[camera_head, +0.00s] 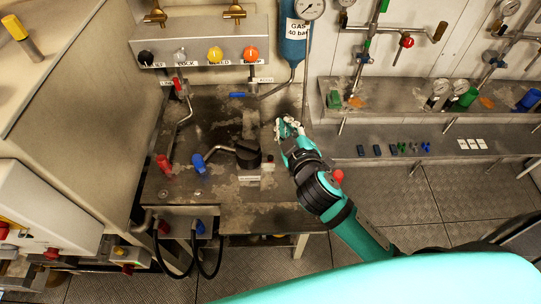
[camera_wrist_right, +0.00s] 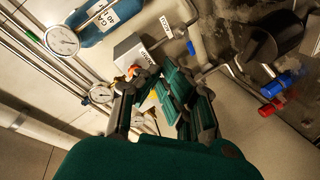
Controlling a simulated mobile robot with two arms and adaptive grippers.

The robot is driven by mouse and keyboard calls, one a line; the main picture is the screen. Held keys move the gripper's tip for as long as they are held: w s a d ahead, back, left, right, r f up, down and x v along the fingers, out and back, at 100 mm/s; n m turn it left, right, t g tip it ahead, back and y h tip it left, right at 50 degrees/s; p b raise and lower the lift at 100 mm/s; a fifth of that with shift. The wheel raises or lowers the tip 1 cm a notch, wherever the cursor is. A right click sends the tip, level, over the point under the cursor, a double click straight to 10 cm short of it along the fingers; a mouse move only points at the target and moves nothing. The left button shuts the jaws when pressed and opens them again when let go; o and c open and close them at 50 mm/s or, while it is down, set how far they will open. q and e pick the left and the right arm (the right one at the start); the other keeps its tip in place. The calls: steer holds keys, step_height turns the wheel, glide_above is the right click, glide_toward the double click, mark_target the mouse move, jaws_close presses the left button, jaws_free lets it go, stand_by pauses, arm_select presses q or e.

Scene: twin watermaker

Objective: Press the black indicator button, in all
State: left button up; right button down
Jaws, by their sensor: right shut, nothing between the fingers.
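A grey panel (camera_head: 190,48) stands at the back left in the head view, with a row of knobs along its front. A round black knob (camera_head: 146,58) is at its left end, followed by a grey, a yellow (camera_head: 215,55) and an orange one (camera_head: 251,54). My right gripper (camera_head: 284,130) is shut and empty, right of and in front of the panel, apart from the black knob. In the right wrist view, my right gripper (camera_wrist_right: 166,92) covers part of the panel (camera_wrist_right: 133,48), and I cannot make out the black knob there. My left gripper is not in view.
A blue gas cylinder (camera_head: 293,38) hangs right of the panel. Below stands a worn metal bench (camera_head: 225,185) with pipes, a red valve (camera_head: 164,163) and a blue valve (camera_head: 199,163). A shelf (camera_head: 400,97) with gauges and small switches lies to the right.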

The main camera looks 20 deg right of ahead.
steer(key=w+a+r+n+t+y, duration=0.3)
steer(key=w+a+r+n+y, duration=0.35)
steer(key=a+n+y, duration=0.35)
steer(key=a+f+n+g+y, duration=0.2)
steer(key=a+n+g+y, duration=0.25)
steer(key=n, duration=0.65)
steer(key=w+d+f+n+g+h, duration=0.2)
steer(key=d+f+n+g+h, duration=0.6)
steer(key=d+f, duration=0.5)
steer(key=shift+w+f+g, duration=0.3)
steer(key=shift+f+g, duration=0.35)
steer(key=shift+f, duration=0.3)
